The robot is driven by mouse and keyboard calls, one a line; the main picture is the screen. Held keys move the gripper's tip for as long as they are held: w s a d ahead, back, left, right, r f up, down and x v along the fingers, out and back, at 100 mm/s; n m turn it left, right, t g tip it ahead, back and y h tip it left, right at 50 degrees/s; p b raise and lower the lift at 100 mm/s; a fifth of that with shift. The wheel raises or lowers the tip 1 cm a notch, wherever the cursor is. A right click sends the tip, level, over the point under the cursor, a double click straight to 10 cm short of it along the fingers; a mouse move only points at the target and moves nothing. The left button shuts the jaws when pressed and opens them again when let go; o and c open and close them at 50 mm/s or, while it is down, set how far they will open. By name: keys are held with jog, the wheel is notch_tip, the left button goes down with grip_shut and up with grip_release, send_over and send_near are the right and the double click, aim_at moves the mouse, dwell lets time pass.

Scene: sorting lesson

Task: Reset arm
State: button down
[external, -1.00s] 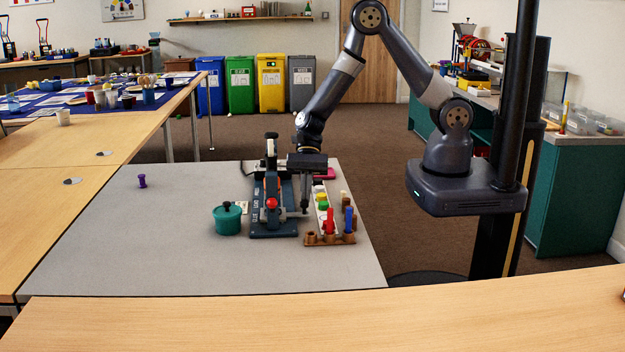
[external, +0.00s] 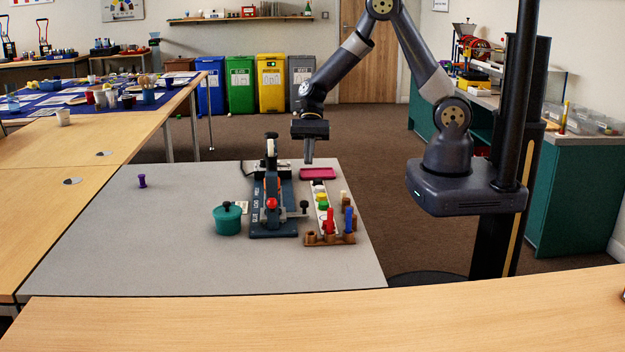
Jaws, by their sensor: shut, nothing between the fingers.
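My gripper (external: 309,160) hangs from my arm above the far part of the grey table mat (external: 110,245). It is shut and empty, with its fingers pointing down. It is raised clear of the blue press-like device (external: 272,225), which has a red knob and a black-topped handle. The gripper is a little to the right of that device's far end and apart from it.
A pink tray (external: 317,174) lies just below and right of the gripper. A white strip with coloured pieces (external: 321,200) and a wooden peg rack (external: 329,240) stand right of the device. A teal pot (external: 227,219) and purple peg (external: 142,181) stand left.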

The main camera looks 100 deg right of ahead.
aim_at(285, 209)
jog(key=shift+d+r, duration=0.35)
jog(key=x, duration=0.9)
jog(key=shift+s+a, duration=0.1)
jog(key=shift+a, duration=0.05)
jog(key=a, duration=0.2)
jog(key=a+f, duration=0.1)
jog(key=shift+w+a, duration=0.25)
jog(key=shift+w, duration=0.05)
jog(key=shift+w+a, duration=0.1)
jog(key=shift+a, duration=0.45)
